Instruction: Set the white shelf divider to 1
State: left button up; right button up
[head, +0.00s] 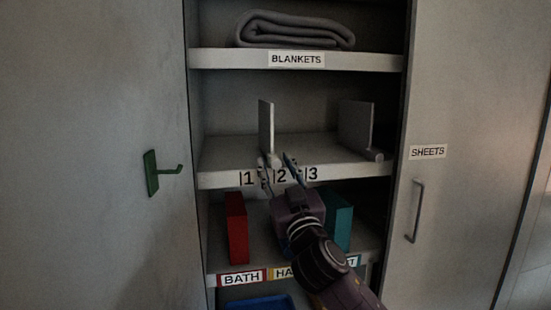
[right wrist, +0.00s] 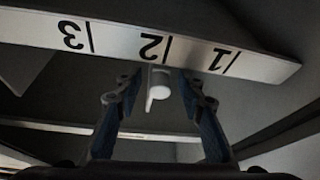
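The white divider (head: 265,128) stands upright on the middle shelf, by the mark beside the 2. Its rounded front end (right wrist: 160,88) shows in the right wrist view, in line with the mark by the 2. My right gripper (head: 277,164) is at the shelf's front edge, and it also shows in the right wrist view (right wrist: 160,92). Its fingers are open, one on each side of that rounded end, with a gap on both sides. The number strip (head: 260,178) reads 1, 2, 3 from left to right; my fingers partly cover it around the 2. My left gripper is not in view.
A second, greyer divider (head: 357,126) stands at the right of the same shelf. A folded blanket (head: 295,30) lies above. A red item (head: 236,228) and a teal item (head: 338,222) stand below.

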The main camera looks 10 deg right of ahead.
jog(key=shift+w+r, duration=0.1)
jog(key=shift+w, duration=0.2)
jog(key=shift+c, duration=0.4)
grip_shut()
